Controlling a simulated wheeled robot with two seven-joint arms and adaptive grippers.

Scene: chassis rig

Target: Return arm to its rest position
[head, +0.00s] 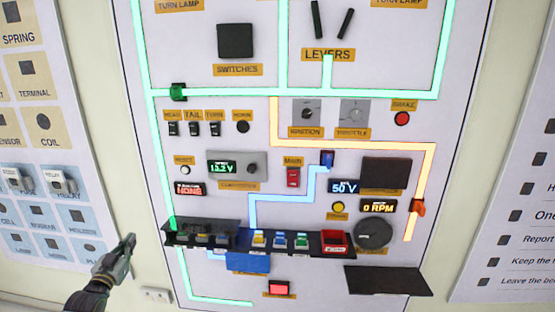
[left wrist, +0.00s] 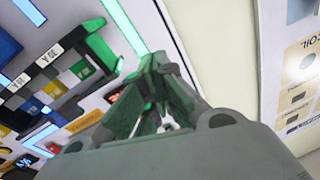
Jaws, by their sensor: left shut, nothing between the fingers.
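My left gripper (head: 128,245) shows in the head view at the lower left, in front of the wall between the left chart and the main panel. Its fingers are shut and hold nothing. It also shows in the left wrist view (left wrist: 165,75), with its fingers together and the main panel beyond it. It looks apart from the panel in the head view. My right gripper is in neither view.
The main panel (head: 215,285) fills the middle, with a shelf (head: 205,245) of coloured blocks jutting out. A dark ledge (head: 388,281) sits at lower right. A parts chart (head: 45,130) hangs left and a text board (head: 515,220) right. A wall socket (head: 156,295) is near my left gripper.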

